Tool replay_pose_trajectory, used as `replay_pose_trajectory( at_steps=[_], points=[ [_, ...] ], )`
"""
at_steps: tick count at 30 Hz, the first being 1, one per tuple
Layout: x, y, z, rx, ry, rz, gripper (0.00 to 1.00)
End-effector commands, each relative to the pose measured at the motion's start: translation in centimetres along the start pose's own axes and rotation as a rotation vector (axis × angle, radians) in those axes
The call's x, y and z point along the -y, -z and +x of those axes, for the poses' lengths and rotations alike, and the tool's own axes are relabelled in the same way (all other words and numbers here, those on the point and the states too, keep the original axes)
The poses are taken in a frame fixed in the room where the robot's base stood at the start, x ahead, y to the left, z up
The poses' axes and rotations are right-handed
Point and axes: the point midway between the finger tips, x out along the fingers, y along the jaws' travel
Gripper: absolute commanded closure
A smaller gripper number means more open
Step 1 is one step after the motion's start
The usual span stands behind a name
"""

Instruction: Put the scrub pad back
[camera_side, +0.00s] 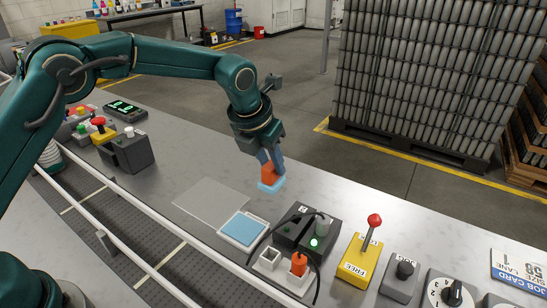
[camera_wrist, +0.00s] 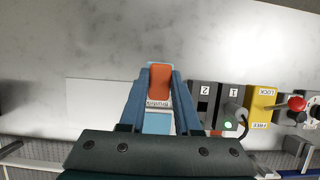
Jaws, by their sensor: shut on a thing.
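My gripper (camera_side: 268,163) is shut on the scrub pad (camera_side: 271,184), an orange grip with a light blue pad beneath. In the wrist view the orange grip of the scrub pad (camera_wrist: 159,84) sits between my two blue fingers. The pad is low over the bench, behind and right of a shallow white-rimmed tray with a light blue inside (camera_side: 243,229). I cannot tell whether the pad touches the bench. In the wrist view the tray's blue area (camera_wrist: 157,123) shows between my fingers, nearer the wrist, with a partly hidden label.
A pale flat sheet (camera_side: 211,203) lies left of the tray. A dark two-slot block (camera_side: 295,228) with a green light, an orange plug (camera_side: 299,264) and a yellow lever box (camera_side: 359,260) stand to the right. A conveyor (camera_side: 125,235) runs in front. Bare bench lies behind the sheet.

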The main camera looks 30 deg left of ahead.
Motion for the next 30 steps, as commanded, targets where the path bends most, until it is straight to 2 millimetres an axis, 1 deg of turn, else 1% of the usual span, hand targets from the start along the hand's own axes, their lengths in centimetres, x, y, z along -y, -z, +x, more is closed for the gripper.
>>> replay_pose_trajectory(
  at_steps=[10, 13, 23, 24, 26, 27, 30],
  points=[
    [-0.1, 1.8, 4.0, -0.003, -0.001, -0.002, 1.0],
    [-0.1, 1.9, 4.4, 0.0, -0.001, -0.002, 1.0],
    [-0.1, 1.9, 4.6, 0.001, -0.001, -0.002, 1.0],
    [-0.1, 2.0, 4.7, 0.001, -0.001, -0.002, 0.65],
    [-0.1, 2.0, 4.7, 0.001, -0.001, -0.002, 0.42],
    [-0.1, 2.0, 4.7, 0.001, -0.001, -0.002, 0.39],
    [-0.1, 2.0, 4.7, 0.001, -0.001, -0.002, 0.39]
  ],
)
